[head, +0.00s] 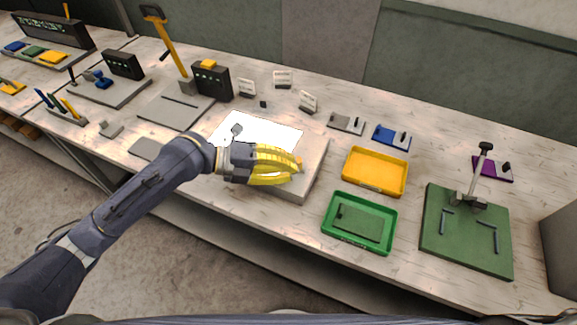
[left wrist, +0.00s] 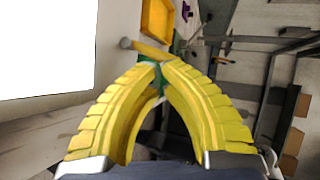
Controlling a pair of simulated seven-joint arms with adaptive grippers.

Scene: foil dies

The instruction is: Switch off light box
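The light box (head: 312,160) is a pale, low box near the front of the bench. Its top panel (head: 262,131) glows bright white, and the panel also fills the upper left of the left wrist view (left wrist: 45,45). My left gripper (head: 297,168) is over the box's front right part, and its yellow fingers hide some of the top. In the left wrist view its fingertips (left wrist: 160,66) come together with nothing clearly between them. A short yellow bar with a grey round end (left wrist: 148,49) shows just beyond the tips; contact cannot be told. My right gripper is out of view.
A yellow tray (head: 375,187) and a green tray (head: 330,226) stand right of the box. A green plate with an upright handle (head: 465,255) is farther right. Black blocks and a yellow-handled stand are behind left.

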